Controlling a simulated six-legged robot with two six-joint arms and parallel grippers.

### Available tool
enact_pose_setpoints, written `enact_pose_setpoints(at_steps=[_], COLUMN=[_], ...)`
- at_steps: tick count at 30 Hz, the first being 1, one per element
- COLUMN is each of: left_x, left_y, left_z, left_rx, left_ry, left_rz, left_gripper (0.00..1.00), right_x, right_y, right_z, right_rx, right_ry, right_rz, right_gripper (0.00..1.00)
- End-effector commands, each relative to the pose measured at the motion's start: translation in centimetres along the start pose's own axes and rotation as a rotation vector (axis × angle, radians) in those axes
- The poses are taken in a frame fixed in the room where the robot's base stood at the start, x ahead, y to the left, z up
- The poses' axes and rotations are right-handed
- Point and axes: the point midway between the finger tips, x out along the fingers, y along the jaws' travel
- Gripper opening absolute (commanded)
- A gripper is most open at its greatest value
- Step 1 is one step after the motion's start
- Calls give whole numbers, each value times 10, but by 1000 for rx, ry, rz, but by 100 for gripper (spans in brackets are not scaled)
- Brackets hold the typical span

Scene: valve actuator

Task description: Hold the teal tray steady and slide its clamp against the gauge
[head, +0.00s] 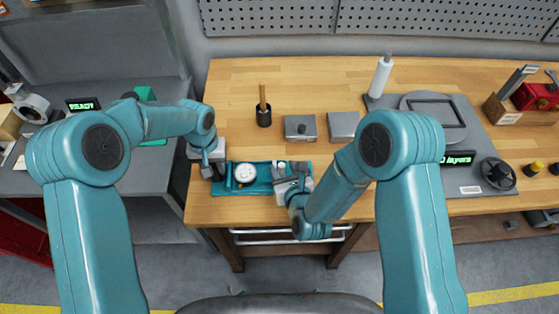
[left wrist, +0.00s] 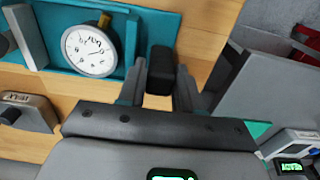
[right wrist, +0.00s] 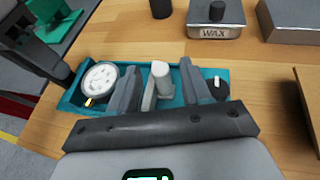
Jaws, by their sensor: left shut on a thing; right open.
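The teal tray (head: 264,186) lies near the front edge of the wooden bench. The round white-faced gauge (head: 245,173) sits in its left part. My left gripper (head: 217,170) is at the tray's left end, shut on its black handle (left wrist: 160,70). My right gripper (head: 290,178) is over the tray's right part. In the right wrist view its open fingers (right wrist: 157,88) stand either side of the clamp (right wrist: 161,74), a pale upright post. The gauge (right wrist: 101,78) is left of the clamp, apart from it. The clamp's base is partly hidden by the gripper.
A box marked WAX (right wrist: 216,30) and another metal box (head: 343,125) stand behind the tray. A dark cup (head: 264,116) holds a wooden-handled tool. A grey station (head: 470,120) with a white bottle (head: 381,76) is at right. The bench behind the boxes is clear.

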Motion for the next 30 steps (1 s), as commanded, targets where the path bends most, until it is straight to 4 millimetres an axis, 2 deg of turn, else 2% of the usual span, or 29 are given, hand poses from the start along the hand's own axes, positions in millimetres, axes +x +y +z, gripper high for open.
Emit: enact_pose_setpoints(at_steps=[3,6,11,18,19,23,27,30], left_x=[0,0,0,0,0,0,0,0], left_y=[0,0,0,0,0,0,0,0], left_z=[0,0,0,0,0,0,0,0], left_rx=[-2,-2,-1,-1,-1,-1,-1,-1], left_ry=[1,1,1,1,1,1,1,1], left_rz=[0,0,0,0,0,0,0,0], left_gripper=[0,0,0,0,0,0,0,0], right_x=[22,35,44,45,45,45,45,48], right_y=[0,0,0,0,0,0,1,12], right_z=[0,0,0,0,0,0,0,1], right_rx=[-1,-1,-1,-2,-2,-2,-2,-3], right_ry=[-1,-1,1,1,1,1,1,0], right_rz=[0,1,2,2,2,2,2,5], right_gripper=[48,48,48,48,42,0,0,0])
